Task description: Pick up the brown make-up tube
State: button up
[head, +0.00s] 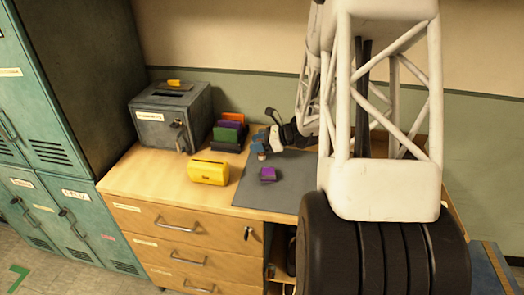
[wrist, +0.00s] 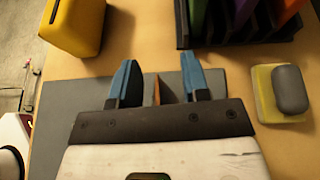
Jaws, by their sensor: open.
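My gripper (wrist: 159,72) is open, with its two blue fingers apart, low over the edge of the grey mat. In the head view my gripper (head: 258,145) is near the back left of the mat. A narrow brown upright piece, probably the make-up tube (wrist: 157,91), shows between the fingers in the wrist view, with most of it hidden by the gripper body. In the head view a small pale and brown piece (head: 262,156) shows just below the fingers. I cannot tell whether the fingers touch it.
A yellow box (head: 208,172) stands left of the mat (head: 242,196). A purple item (head: 268,175) lies on the mat. A dark rack of coloured folders (head: 229,135) and a grey metal box (head: 143,118) stand behind. A yellow block with a grey top (wrist: 288,90) lies right in the wrist view.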

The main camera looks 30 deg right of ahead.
jog(key=shift+c, duration=0.3)
grip_shut()
dwell(0.3)
jog(key=shift+r, duration=5)
